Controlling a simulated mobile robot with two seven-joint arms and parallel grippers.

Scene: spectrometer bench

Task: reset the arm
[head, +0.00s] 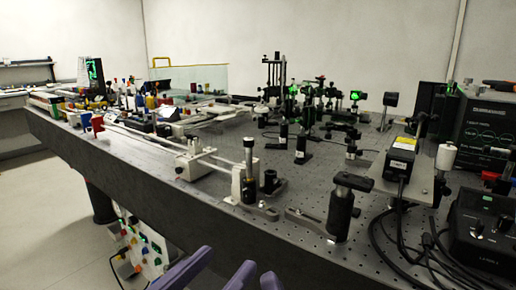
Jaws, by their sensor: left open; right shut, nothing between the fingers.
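My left gripper (226,267) shows at the bottom edge as purple fingers, open and empty. It is in front of the bench's near side and below the table top, touching nothing that I can see. The arms behind both grippers are out of view.
The dark optical bench (290,193) carries several posts and mounts, including a black post (341,212) near its front edge. A black control box (482,230) and loose cables stand at right. A panel with coloured knobs (140,245) is below the bench. Floor at left is clear.

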